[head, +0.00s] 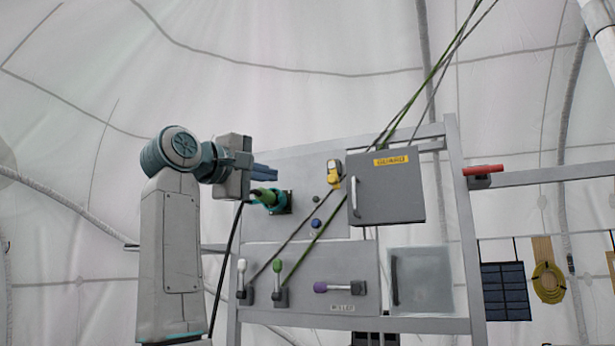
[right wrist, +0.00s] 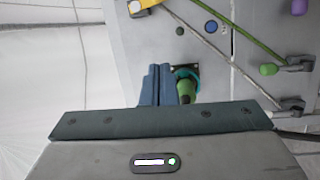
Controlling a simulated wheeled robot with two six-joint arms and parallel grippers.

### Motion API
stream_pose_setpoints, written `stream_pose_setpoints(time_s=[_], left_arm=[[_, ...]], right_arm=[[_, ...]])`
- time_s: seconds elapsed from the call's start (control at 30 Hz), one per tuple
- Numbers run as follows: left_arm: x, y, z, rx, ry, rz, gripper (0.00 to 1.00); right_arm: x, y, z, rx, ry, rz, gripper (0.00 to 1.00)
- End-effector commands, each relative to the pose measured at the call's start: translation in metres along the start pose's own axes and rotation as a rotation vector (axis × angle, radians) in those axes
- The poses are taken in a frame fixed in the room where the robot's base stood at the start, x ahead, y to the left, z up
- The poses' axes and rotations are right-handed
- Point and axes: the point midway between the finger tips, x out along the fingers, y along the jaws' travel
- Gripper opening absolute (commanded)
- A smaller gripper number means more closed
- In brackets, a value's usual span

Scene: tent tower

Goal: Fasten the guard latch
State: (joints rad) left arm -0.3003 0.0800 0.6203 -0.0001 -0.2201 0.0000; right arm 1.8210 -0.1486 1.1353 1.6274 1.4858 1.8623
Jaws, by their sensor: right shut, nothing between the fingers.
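The yellow latch (head: 334,172) sits just left of the box's upper left corner. The yellow piece also shows at the top edge of the right wrist view (right wrist: 143,5), partly cut off. My right gripper (head: 265,172) is shut and empty, left of the latch. Its blue fingers in the right wrist view (right wrist: 157,70) are beside a green knob with a teal collar (right wrist: 186,90). My left gripper is out of view.
The green knob in the head view (head: 266,196) stands out from the panel below my fingers. Green and dark ropes (head: 400,115) run diagonally past the latch. Below are white, green and purple levers (head: 322,287) and a pale door (head: 425,280).

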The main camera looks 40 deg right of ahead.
Motion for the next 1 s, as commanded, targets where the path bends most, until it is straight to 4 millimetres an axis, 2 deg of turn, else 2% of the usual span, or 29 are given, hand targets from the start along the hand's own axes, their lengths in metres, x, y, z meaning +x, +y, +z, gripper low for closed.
stream_pose_setpoints(time_s=[0.03,0.1,0.23,0.67,0.87,1.0], left_arm=[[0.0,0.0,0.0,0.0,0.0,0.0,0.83],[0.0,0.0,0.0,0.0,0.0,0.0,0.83],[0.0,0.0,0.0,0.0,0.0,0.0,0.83],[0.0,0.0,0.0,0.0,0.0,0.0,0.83],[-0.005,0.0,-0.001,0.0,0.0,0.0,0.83],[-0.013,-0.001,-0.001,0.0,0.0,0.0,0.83]], right_arm=[[-0.004,0.012,0.008,0.048,0.012,-0.038,0.0],[-0.009,0.021,0.016,0.102,0.027,-0.088,0.0],[-0.017,0.032,0.025,0.166,0.044,-0.151,0.0],[-0.02,0.036,0.029,0.192,0.05,-0.178,0.0],[-0.008,0.035,0.028,0.191,0.049,-0.178,0.0],[0.017,0.032,0.026,0.19,0.047,-0.179,0.0]])
